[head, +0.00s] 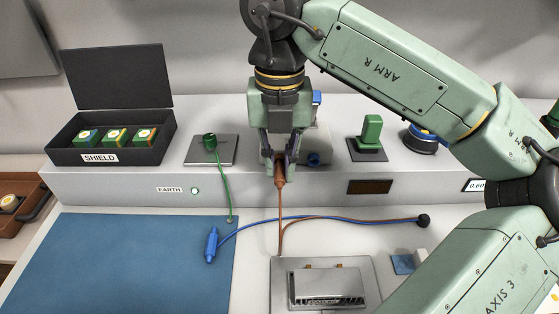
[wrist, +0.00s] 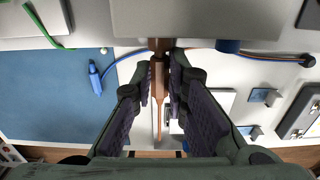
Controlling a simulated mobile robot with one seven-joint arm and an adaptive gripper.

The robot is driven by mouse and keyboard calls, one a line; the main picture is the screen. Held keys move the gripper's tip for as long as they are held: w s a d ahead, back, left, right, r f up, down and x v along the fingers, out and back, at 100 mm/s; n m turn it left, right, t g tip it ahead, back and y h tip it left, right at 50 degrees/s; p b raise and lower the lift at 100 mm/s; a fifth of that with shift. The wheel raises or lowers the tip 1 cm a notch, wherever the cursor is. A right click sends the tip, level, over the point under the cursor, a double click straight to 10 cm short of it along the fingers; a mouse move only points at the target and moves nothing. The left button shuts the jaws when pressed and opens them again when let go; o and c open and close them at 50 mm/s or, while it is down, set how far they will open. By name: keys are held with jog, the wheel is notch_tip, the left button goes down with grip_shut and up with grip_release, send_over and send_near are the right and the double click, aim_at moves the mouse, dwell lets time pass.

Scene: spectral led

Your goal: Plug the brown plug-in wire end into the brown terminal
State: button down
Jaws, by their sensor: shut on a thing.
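The brown plug-in wire end (head: 279,174) is between the fingers of my gripper (head: 278,160), which is shut on it, in front of the raised console. In the wrist view, the brown plug (wrist: 158,80) lies between the fingertips (wrist: 160,66), pointing at the console box. A brown terminal (wrist: 160,44) projects from the box's front edge, in line with the plug's tip. The two look very close; I cannot tell whether the plug is seated. In the head view my gripper hides this terminal. The brown wire hangs from the plug toward the bench.
A blue terminal (head: 313,159) is just right of my gripper. A loose blue plug (head: 211,245) lies on the blue mat (head: 120,265). A metal device (head: 280,300) stands below my gripper. A green wire (head: 222,180) and a dark box (head: 110,145) are at left.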

jog(key=c, duration=1.5)
grip_release()
jog(key=shift+w, duration=0.1)
notch_tip(320, 180, up, 12)
jog(key=shift+r, duration=0.1)
